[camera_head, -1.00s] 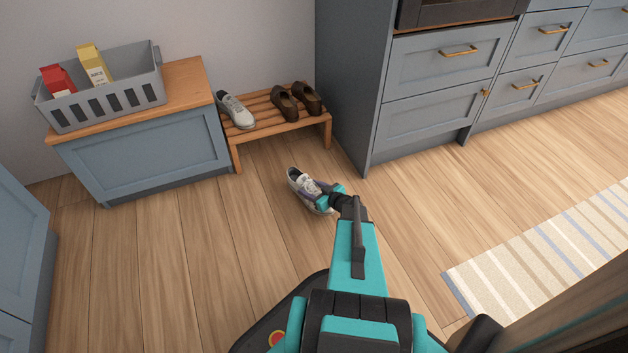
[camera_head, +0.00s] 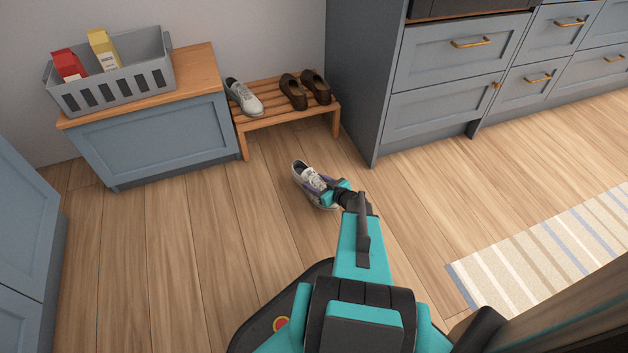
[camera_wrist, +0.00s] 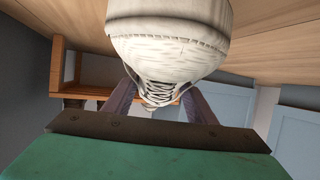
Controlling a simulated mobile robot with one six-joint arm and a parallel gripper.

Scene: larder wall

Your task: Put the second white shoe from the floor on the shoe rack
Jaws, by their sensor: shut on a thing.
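A white shoe (camera_head: 303,173) is in the middle of the head view, in front of the shoe rack, and my gripper (camera_head: 326,187) is shut on it. In the wrist view the shoe (camera_wrist: 168,55) fills the top centre, its laces between the two fingers (camera_wrist: 158,100). I cannot tell whether it touches the floor. The wooden slatted shoe rack (camera_head: 285,114) stands against the wall. On its left end sits another white shoe (camera_head: 243,97). A pair of brown shoes (camera_head: 305,90) sits on its right part.
A blue cabinet (camera_head: 165,145) with a wooden top stands left of the rack, bearing a grey crate (camera_head: 120,88) with cartons. Tall grey-blue cabinetry (camera_head: 362,85) borders the rack's right side. Between the white and brown shoes is a narrow bare stretch of slats. A striped rug (camera_head: 545,250) lies right.

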